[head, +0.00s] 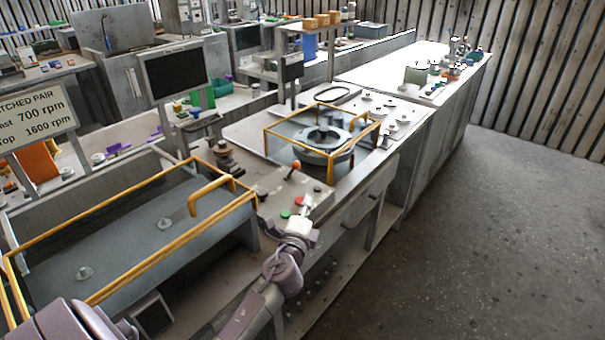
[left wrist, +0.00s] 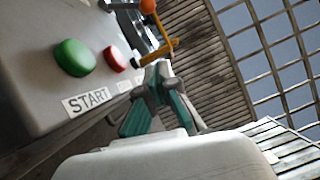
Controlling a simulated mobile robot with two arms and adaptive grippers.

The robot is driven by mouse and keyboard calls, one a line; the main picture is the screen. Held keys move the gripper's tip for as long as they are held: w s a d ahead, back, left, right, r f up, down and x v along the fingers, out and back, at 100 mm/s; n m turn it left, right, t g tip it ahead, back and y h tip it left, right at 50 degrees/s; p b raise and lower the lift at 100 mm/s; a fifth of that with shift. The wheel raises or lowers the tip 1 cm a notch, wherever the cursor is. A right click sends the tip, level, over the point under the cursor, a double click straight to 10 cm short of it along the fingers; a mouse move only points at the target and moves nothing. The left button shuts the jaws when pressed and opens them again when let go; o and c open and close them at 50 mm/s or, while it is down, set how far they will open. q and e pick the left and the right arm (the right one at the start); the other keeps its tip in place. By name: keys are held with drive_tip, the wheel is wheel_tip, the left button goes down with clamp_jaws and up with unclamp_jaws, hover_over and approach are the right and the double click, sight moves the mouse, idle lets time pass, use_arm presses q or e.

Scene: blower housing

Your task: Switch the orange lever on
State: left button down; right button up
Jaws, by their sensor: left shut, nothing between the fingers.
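The orange lever (head: 295,165) stands on a grey control panel (head: 268,186) in the head view, its orange knob at the upper end. Its round knob (left wrist: 148,6) also shows at the top edge of the left wrist view, cut off by the frame. My left gripper (head: 305,204) is shut and empty at the panel's front edge, nearer than the lever and apart from it. In the left wrist view the closed fingers (left wrist: 160,75) point toward the lever's side of the panel. My right gripper is not in view.
A green button (left wrist: 75,57) and a red button (left wrist: 116,59) sit on the panel, above a START label (left wrist: 87,101). A yellow-framed guard (head: 132,279) stands left of the panel. A second yellow-framed guard (head: 346,112) encloses a round housing (head: 324,140) behind it. Open floor lies right.

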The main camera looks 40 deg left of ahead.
sight(292, 171)
use_arm(q)
drive_tip(key=x, duration=0.9)
drive_tip(key=a, duration=0.1)
drive_tip(key=a+p, duration=0.1)
drive_tip(key=a, duration=0.1)
drive_tip(key=shift+s+a+r+p, duration=0.15)
drive_tip(key=shift+r+p, duration=0.15)
drive_tip(key=shift+r, duration=0.1)
drive_tip(key=shift+s+a, duration=0.1)
drive_tip(key=shift+a, duration=0.25)
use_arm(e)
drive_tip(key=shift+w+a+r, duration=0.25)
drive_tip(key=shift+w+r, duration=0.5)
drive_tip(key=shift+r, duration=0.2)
